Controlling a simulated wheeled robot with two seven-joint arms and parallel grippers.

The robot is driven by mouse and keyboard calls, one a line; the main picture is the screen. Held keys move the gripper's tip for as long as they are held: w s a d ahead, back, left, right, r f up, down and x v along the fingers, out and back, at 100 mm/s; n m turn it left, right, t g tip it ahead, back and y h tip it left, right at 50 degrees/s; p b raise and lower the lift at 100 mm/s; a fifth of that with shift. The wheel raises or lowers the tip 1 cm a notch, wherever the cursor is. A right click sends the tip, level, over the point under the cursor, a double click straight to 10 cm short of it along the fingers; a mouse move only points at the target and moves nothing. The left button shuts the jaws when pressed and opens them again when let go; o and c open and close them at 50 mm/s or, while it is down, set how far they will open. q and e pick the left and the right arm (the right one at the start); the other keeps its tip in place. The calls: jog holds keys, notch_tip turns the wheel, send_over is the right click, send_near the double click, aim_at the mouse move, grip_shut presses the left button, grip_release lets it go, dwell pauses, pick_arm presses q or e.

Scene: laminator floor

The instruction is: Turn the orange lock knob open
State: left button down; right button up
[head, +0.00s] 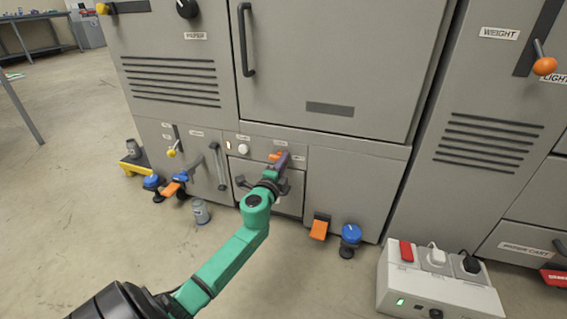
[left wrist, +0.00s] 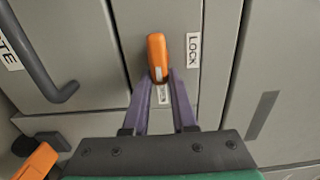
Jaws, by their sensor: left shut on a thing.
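The orange lock knob (left wrist: 157,52) is on the grey machine front, beside a LOCK label (left wrist: 194,50) in the left wrist view. It looks like a long handle, nearly upright in that view. It also shows small in the head view (head: 275,156), partly hidden by my gripper. My left gripper (left wrist: 160,78) has its purple fingers on either side of the knob's lower end, shut on it. In the head view my left gripper (head: 282,162) reaches to the low panel. My right gripper is in neither view.
A white round knob (head: 243,149) sits left of the lock knob. A vertical bar handle (head: 218,167) stands out further left. Orange pedals, such as one at right (head: 319,228), and a blue knob (head: 351,233) are low down. A power box (head: 440,290) stands at front right.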

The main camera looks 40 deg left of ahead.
pick_arm(q)
jog(key=shift+f, duration=0.15)
jog(key=c, duration=0.7)
grip_release()
jog(key=shift+s, duration=0.1)
jog(key=p+v, duration=0.1)
jog(key=v, duration=1.3)
jog(key=shift+s+d, duration=0.15)
jog(key=shift+s, duration=0.1)
